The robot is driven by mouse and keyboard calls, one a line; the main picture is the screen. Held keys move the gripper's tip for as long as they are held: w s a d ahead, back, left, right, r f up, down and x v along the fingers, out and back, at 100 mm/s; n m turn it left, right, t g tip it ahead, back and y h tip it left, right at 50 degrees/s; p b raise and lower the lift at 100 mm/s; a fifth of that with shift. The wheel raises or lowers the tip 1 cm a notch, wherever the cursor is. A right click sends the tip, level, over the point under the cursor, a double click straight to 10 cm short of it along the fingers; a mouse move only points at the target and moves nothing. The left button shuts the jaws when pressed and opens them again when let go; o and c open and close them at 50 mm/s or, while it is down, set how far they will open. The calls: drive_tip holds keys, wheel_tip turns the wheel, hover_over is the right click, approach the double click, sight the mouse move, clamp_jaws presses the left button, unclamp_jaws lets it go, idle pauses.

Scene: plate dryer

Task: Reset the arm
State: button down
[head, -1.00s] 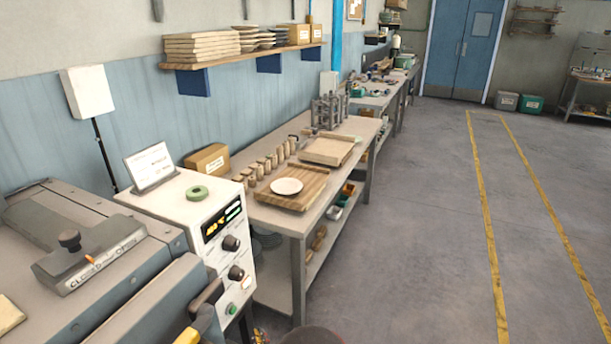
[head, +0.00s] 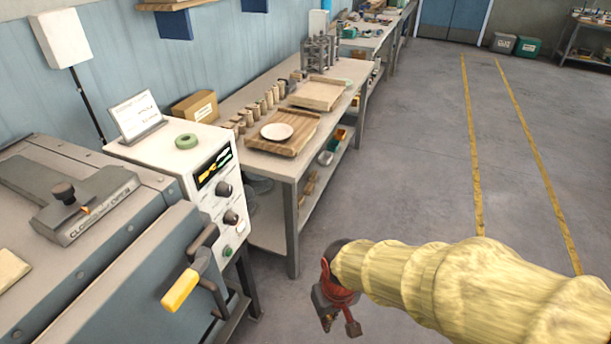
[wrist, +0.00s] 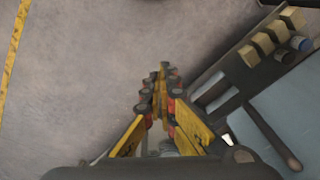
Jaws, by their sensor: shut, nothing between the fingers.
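My gripper (head: 338,318) hangs at the bottom centre of the head view, in front of the bench and right of the grey machine. My arm, in a pale yellow cover, reaches in from the right. The gripper is clear of everything around it. In the wrist view my gripper (wrist: 161,75) has its yellow, red and black fingers brought together, with nothing held. The floor lies behind the fingertips.
The grey machine (head: 120,270) with its yellow-ended handle (head: 182,290) and white control panel (head: 215,185) stands at left. The bench (head: 262,165) carries a white plate (head: 277,131) on a wooden board (head: 290,146). The floor (head: 420,170) at right is open.

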drive_tip(key=s+d+r+m+t+p, duration=0.1)
drive_tip(key=s+d+r+m+t, duration=0.1)
drive_tip(key=d+r, duration=0.5)
drive_tip(key=s+d+r+m+t, duration=0.2)
drive_tip(key=s+d+r, duration=0.2)
drive_tip(key=r, duration=1.1)
drive_tip(key=d, duration=0.2)
drive_tip(key=shift+s+d+t+h+p, duration=0.3)
drive_tip(key=shift+d+t+p, duration=0.05)
drive_tip(key=shift+t, duration=0.05)
